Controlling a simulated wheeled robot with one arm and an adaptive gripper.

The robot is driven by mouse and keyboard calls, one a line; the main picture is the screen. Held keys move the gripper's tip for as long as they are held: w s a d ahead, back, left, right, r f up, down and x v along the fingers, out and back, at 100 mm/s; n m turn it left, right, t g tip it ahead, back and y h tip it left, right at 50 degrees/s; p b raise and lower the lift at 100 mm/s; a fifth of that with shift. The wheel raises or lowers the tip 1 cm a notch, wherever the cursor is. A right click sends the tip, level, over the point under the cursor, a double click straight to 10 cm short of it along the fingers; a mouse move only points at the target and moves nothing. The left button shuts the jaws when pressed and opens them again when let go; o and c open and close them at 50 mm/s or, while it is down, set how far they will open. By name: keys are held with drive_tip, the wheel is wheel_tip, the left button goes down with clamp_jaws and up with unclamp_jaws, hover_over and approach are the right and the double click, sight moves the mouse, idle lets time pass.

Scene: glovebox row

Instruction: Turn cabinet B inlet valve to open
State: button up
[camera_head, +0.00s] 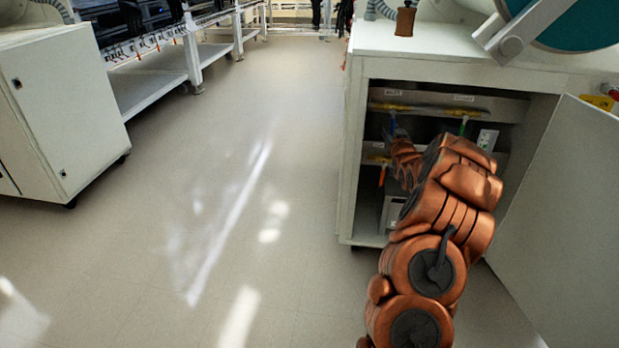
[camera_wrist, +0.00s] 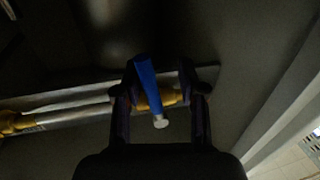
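A blue lever handle (camera_wrist: 147,80) sits on a yellow valve body (camera_wrist: 168,98) on a pale pipe (camera_wrist: 70,110) in the wrist view. The lever lies crosswise to the pipe, with a whitish tip at its lower end. My gripper (camera_wrist: 158,80) has its dark fingers apart, one on each side of the blue lever, with gaps showing; contact is not clear. In the head view the blue handle (camera_head: 392,125) hangs at the left inside the open cabinet (camera_head: 354,140), and my arm reaches in there. My fingers are hard to make out in that view. The labels are unreadable.
A green handle (camera_head: 463,125) hangs right of the blue one, and an orange handle (camera_head: 382,175) lower left. The cabinet door (camera_head: 565,215) stands open at the right. A white cabinet (camera_head: 65,105) stands far left. The floor between is clear.

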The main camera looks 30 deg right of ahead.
drive_tip(key=shift+s+r, duration=0.15)
drive_tip(key=shift+s, duration=0.35)
drive_tip(key=a+p+v, duration=0.1)
drive_tip(key=p+v, duration=0.2)
drive_tip(key=v, duration=0.4)
drive_tip(key=a+f+n+g+y, duration=0.2)
drive_tip(key=a+g+y, duration=0.4)
drive_tip(key=a, duration=1.8)
drive_tip(key=shift+s+a+f+n+g, duration=0.35)
drive_tip(key=shift+s+n+g, duration=0.05)
drive_tip(key=shift+s+n, duration=0.1)
